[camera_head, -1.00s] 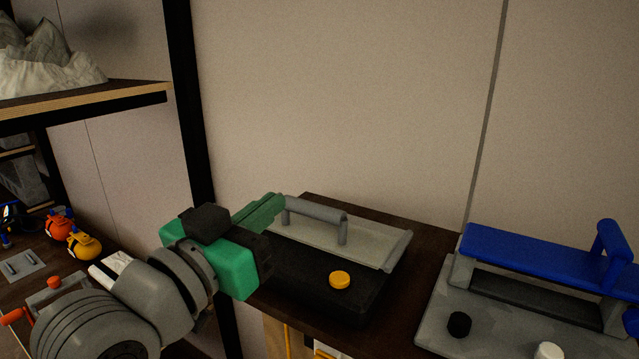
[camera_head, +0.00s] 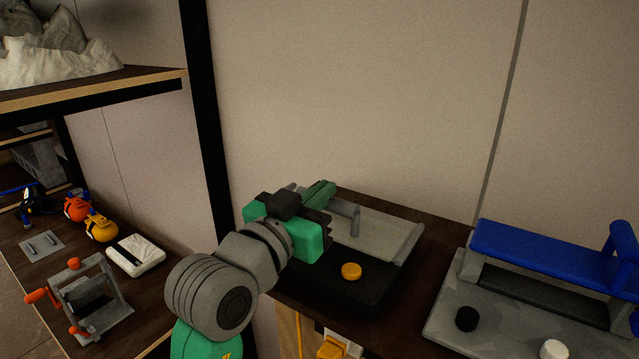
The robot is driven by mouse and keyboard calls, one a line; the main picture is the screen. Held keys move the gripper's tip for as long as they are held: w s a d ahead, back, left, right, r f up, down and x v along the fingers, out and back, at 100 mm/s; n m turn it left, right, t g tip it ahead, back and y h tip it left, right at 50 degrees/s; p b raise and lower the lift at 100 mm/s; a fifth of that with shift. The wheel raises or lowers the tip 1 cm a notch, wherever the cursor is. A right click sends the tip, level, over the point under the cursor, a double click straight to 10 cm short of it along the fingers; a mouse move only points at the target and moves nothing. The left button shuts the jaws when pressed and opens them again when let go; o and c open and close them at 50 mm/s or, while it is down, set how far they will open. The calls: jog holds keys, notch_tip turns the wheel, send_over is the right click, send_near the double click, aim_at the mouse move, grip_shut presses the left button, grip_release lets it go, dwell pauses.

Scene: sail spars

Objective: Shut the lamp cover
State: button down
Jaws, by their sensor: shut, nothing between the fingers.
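My gripper (camera_head: 322,190), with green fingers, is shut and empty. It is in front of the handle's left part and hides it, along with the cover's left side. I cannot tell whether it touches the handle.
A grey device with a blue bar top (camera_head: 540,255) stands to the right on the same shelf. A black upright post (camera_head: 207,130) stands left of my arm. A lower shelf at left holds orange and yellow round items (camera_head: 100,227) and a white block (camera_head: 136,255).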

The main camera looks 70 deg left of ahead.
jog(key=shift+s+d+f+b, duration=0.1)
jog(key=shift+f+b, duration=0.45)
jog(key=shift+b, duration=0.25)
jog(key=shift+r, duration=0.1)
notch_tip(320, 180, up, 5)
jog(key=p, duration=0.5)
jog(key=f+b+v, duration=0.1)
jog(key=b+v, duration=0.2)
jog(key=v, duration=0.6)
jog(key=shift+b, duration=0.35)
jog(key=shift+s+f, duration=0.15)
